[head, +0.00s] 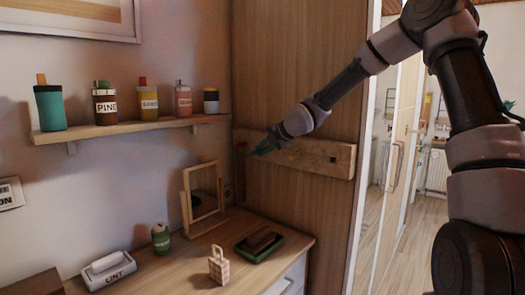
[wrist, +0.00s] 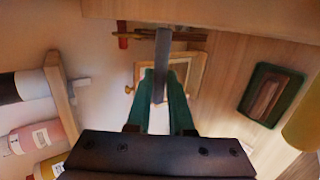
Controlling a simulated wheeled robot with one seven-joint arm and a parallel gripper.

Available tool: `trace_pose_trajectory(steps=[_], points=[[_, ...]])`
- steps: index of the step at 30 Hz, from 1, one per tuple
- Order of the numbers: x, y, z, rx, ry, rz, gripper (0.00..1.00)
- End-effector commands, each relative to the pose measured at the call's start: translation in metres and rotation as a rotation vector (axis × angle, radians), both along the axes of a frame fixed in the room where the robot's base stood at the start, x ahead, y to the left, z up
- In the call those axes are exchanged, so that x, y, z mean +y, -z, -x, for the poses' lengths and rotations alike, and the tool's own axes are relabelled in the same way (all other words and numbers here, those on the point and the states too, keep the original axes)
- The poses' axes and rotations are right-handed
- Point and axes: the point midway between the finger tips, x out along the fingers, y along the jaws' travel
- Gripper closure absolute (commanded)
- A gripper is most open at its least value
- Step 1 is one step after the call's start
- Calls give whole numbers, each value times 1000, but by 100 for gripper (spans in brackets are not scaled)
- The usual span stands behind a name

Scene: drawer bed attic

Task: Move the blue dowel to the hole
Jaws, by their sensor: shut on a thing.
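My gripper (head: 262,150) is in front of the left part of a wooden board (head: 330,158) fixed to the wardrobe side. In the wrist view its green fingers (wrist: 163,100) are shut on a slim grey-blue bar, which I take as the blue dowel (wrist: 160,68). The dowel points away from the fingers, towards the top of the picture. In the head view I cannot make the dowel out. A dark spot on the board (head: 291,156) may be a hole, but I cannot tell. The board's edge (wrist: 210,12) crosses the top of the wrist view.
A shelf (head: 130,128) with several containers is at left. A yellow rounded thing (wrist: 304,125) is at the wrist view's right edge.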

Motion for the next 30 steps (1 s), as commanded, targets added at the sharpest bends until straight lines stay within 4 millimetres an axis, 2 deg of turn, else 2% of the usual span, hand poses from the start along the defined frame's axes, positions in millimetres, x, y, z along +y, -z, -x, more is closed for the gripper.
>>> trace_pose_trajectory(steps=[30], points=[[-4, 0, -6, 0, -1, 0, 100]])
